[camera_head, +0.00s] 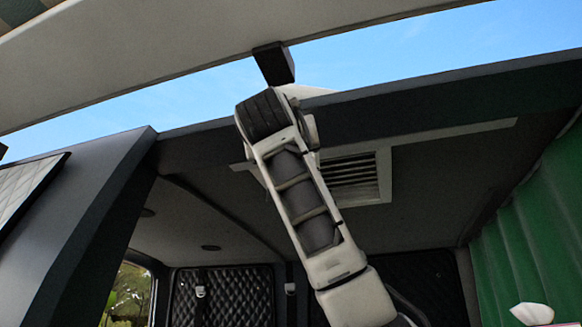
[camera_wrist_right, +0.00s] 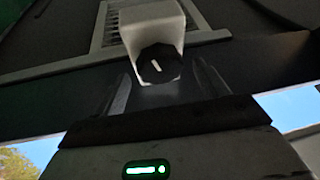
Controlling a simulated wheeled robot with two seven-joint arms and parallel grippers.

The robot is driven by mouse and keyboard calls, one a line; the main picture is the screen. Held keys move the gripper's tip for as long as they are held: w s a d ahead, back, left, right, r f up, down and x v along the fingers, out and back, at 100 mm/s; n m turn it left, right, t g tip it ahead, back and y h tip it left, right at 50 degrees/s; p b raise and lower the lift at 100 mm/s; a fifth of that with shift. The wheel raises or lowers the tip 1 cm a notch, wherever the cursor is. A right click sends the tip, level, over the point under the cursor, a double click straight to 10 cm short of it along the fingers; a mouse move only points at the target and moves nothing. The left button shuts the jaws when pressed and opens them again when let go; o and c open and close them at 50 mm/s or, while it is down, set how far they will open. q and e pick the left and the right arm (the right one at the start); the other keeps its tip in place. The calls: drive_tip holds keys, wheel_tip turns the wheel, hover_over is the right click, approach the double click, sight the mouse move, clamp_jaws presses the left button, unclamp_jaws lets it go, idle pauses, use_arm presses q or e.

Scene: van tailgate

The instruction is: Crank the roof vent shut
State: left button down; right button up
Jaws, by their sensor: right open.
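The roof vent (camera_head: 350,180) is a pale square frame with slats and dark gaps in the van's ceiling. Part of it also shows at the top of the right wrist view (camera_wrist_right: 112,24). In that view, a dark round knob (camera_wrist_right: 146,71) with a white mark sits on the end of a white housing (camera_wrist_right: 150,27). My right gripper (camera_wrist_right: 163,80) is open, its two fingers on either side below the knob; I cannot tell if they touch it. In the head view my right arm reaches up across the opening, and its gripper and the knob are hidden.
The raised tailgate (camera_head: 150,50) spans the top, with a black block (camera_head: 273,62) at its edge close to my right wrist. The dark roof edge (camera_head: 430,105) runs behind my arm. A green corrugated wall (camera_head: 530,240) stands at right. Quilted panels line the van's back.

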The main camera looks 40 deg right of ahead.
drive_tip(key=shift+x, duration=0.75)
drive_tip(key=c, duration=1)
drive_tip(key=shift+o, duration=0.2)
drive_tip(key=shift+n, duration=0.4)
drive_tip(key=shift+n+t+y, duration=0.5)
drive_tip(key=shift+n+y, duration=0.5)
drive_tip(key=shift+n, duration=1.05)
drive_tip(key=shift+n+t+y, duration=0.5)
drive_tip(key=shift+n+y, duration=0.5)
drive_tip(key=shift+n, duration=1.35)
